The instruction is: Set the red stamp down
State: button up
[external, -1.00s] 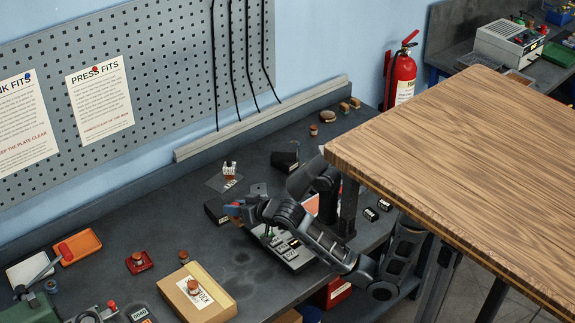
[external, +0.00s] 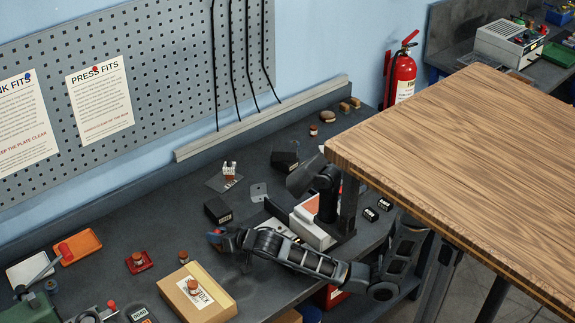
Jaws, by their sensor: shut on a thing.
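My gripper (external: 217,238) is at the left end of my outstretched arm, low over the dark bench. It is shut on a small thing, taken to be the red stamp. Only a little red and blue shows at the fingertips. The stamp's shape and underside are hidden, and I cannot tell whether it touches the bench. The gripper is in front of a black labelled box (external: 217,210) and to the right of a small brown-knobbed piece (external: 183,257).
A cardboard box (external: 212,305) with a knobbed piece on top stands in front. A red-based knobbed piece (external: 138,263) and an orange tray (external: 78,246) are to the left. A black lamp (external: 318,182) stands close behind my arm. A wooden tabletop (external: 470,150) is at right.

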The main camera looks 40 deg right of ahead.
jog(key=shift+f, duration=0.1)
jog(key=o, duration=1)
jog(key=shift+o, duration=0.2)
jog(key=shift+r, duration=0.2)
jog(key=v, duration=1.2)
jog(key=shift+b, duration=0.45)
